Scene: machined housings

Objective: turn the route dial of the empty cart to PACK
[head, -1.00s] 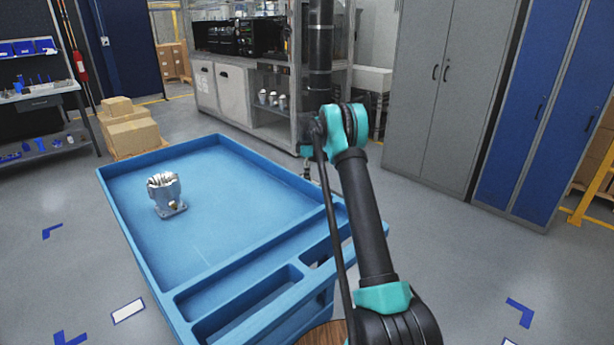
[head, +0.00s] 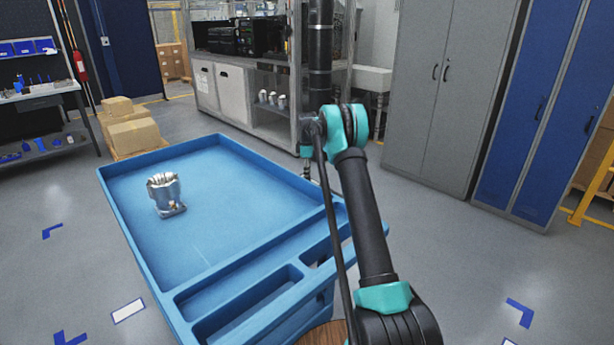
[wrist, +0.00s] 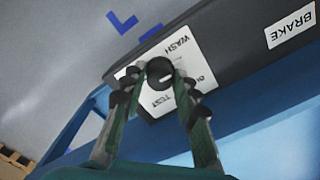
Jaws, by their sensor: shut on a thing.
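The route dial (wrist: 160,71) is a round black knob on a white label plate in the wrist view. The plate reads WASH above the knob and TEST below it; another label is partly hidden by the right finger. No PACK label is readable, and I cannot tell where the dial points. My gripper (wrist: 158,79) is shut on the dial, one finger on each side. The plate sits on a dark panel (wrist: 225,42) along a blue cart edge (wrist: 245,108). The head view shows a blue cart (head: 240,268) carrying one silver housing (head: 165,194); I cannot tell whether both views show the same cart.
A white BRAKE label (wrist: 290,25) is on the same panel, right of the dial. In the head view, cardboard boxes (head: 130,135) stand behind the cart, and grey cabinets (head: 440,90) stand at the right. Floor is open between cart and cabinets.

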